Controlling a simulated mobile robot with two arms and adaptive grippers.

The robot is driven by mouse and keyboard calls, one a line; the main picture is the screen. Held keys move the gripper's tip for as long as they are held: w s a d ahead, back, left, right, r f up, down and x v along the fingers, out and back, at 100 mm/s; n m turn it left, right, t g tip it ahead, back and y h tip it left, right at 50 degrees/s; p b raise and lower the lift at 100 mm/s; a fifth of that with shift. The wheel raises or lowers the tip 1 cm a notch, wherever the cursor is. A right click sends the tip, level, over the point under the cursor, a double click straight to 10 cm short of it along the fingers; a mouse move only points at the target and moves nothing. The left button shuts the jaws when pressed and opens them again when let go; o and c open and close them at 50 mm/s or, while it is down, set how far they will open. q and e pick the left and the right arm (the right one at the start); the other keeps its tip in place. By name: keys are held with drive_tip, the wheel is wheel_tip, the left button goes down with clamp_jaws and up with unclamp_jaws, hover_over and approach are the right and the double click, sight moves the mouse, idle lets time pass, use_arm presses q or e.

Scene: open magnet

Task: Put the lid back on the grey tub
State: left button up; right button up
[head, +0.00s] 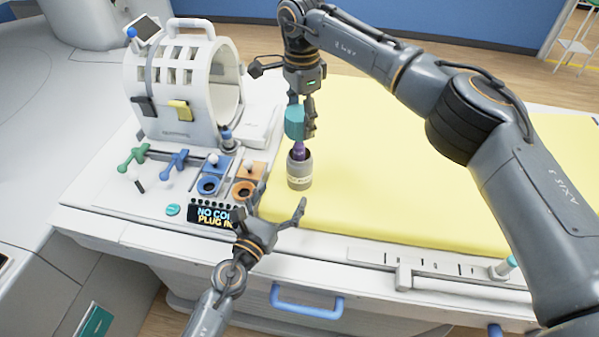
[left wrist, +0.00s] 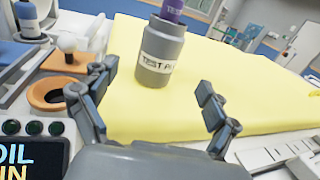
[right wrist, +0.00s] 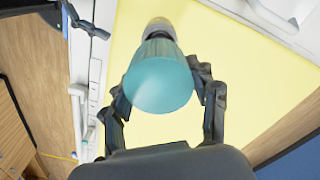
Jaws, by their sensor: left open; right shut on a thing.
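The grey tub (head: 299,172) stands upright on the yellow mat near its left end; its label shows in the left wrist view (left wrist: 156,62). A purple piece (head: 299,150) with pale lettering shows at the tub's mouth; I cannot tell whether it touches the tub. My right gripper (head: 302,121) is shut on a teal piece (right wrist: 160,82), apparently the lid, above the tub. The teal piece hides most of the tub in the right wrist view. My left gripper (head: 281,204) is open and empty in front of the tub, its fingers spread apart (left wrist: 157,88).
A white ring-shaped coil (head: 183,85) stands at the left. A panel of blue and orange sockets (head: 243,189) and a small display (head: 211,214) lie left of the tub. The yellow mat (head: 375,180) is clear right of the tub. A blue handle (head: 307,302) is on the front edge.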

sight(294, 177)
use_arm(q)
drive_tip(key=x, duration=0.9)
drive_tip(key=shift+w+d, duration=0.1)
drive_tip(key=shift+w, duration=0.2)
drive_tip(key=c, duration=1.7)
drive_tip(key=shift+c, duration=0.2)
use_arm(e)
drive_tip(key=shift+w+f, duration=0.1)
drive_tip(key=shift+f, duration=2.4)
drive_tip(key=shift+f, duration=0.9)
drive_tip(key=shift+f, duration=0.55)
